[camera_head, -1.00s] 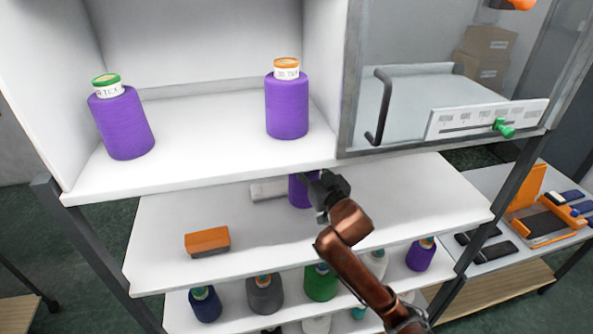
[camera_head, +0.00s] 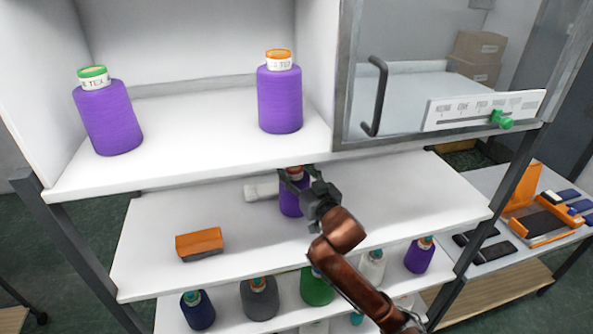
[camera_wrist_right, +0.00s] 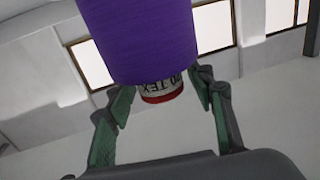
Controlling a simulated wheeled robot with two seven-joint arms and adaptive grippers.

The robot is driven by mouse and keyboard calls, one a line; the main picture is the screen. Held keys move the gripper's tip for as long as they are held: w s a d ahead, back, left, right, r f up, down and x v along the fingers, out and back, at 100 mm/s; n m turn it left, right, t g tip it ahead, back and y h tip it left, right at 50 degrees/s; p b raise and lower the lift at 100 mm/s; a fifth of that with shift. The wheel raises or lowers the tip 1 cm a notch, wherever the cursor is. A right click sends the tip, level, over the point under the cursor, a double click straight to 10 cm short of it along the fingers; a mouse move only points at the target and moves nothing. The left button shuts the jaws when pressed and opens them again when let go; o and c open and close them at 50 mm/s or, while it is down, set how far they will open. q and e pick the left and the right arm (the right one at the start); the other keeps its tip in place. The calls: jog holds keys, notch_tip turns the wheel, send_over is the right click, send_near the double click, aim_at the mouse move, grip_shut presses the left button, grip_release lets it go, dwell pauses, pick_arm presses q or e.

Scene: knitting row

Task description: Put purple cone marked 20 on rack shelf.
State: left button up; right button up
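A purple cone (camera_head: 291,199) with a red-banded top is at my right gripper (camera_head: 303,178), in front of the middle shelf's back part and below the upper shelf. In the right wrist view the cone (camera_wrist_right: 145,38) lies between the green fingertips of this gripper (camera_wrist_right: 162,88), which flank its top end. Its label reads about "20 TEX", upside down. The fingers appear shut on it. The rack's upper shelf (camera_head: 190,150) bears a green-topped purple cone (camera_head: 107,118) at left and an orange-topped one (camera_head: 280,100) at right. My left gripper is not in view.
The middle shelf (camera_head: 400,200) bears an orange-and-grey block (camera_head: 199,243) and a white object (camera_head: 261,188) beside the held cone. Several other cones stand below. A glass-fronted compartment (camera_head: 430,60) adjoins the upper shelf. Free room lies between the upper two cones.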

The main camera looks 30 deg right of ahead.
jog(key=shift+r, duration=0.15)
jog(key=shift+s, duration=0.35)
jog(key=s, duration=0.5)
jog(key=shift+a+b, duration=0.1)
jog(key=shift+b, duration=0.25)
pick_arm(q)
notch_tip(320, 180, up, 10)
jog(key=p, duration=1.1)
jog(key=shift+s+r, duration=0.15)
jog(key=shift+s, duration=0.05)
pick_arm(e)
jog(key=s, duration=0.6)
jog(key=shift+s+a, duration=0.15)
